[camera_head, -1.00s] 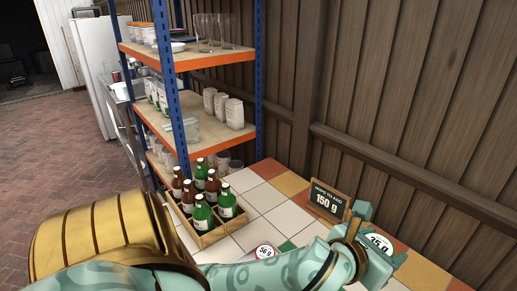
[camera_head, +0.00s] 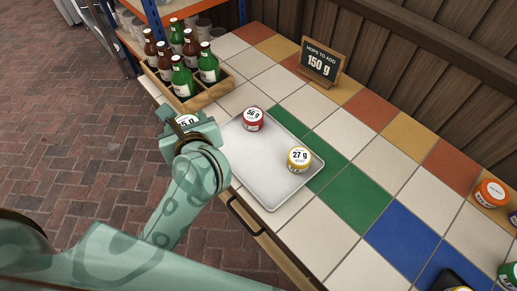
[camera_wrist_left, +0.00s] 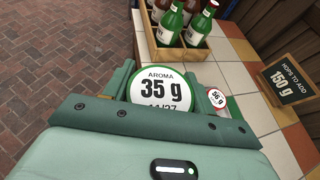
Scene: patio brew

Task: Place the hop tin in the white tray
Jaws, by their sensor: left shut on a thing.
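My left gripper (camera_head: 188,128) is shut on a hop tin with a white lid reading 35 g (camera_head: 186,121). The tin's lid, marked "AROMA 35 g" with a green rim, shows between the jaws in the left wrist view (camera_wrist_left: 162,88). The gripper is at the left of the white tray (camera_head: 258,172), by the table's front edge. The tray holds a red tin reading 56 g (camera_head: 253,119) and a yellow tin reading 27 g (camera_head: 299,158). The arm hides part of the tray's left side. My right gripper is not in view.
A wooden crate of bottles (camera_head: 187,92) stands just behind the tray. A chalkboard sign reading "HOPS TO ADD 150 g" (camera_head: 321,62) stands at the back. An orange tin (camera_head: 491,193) and other tins sit at the far right. The tray's middle is clear.

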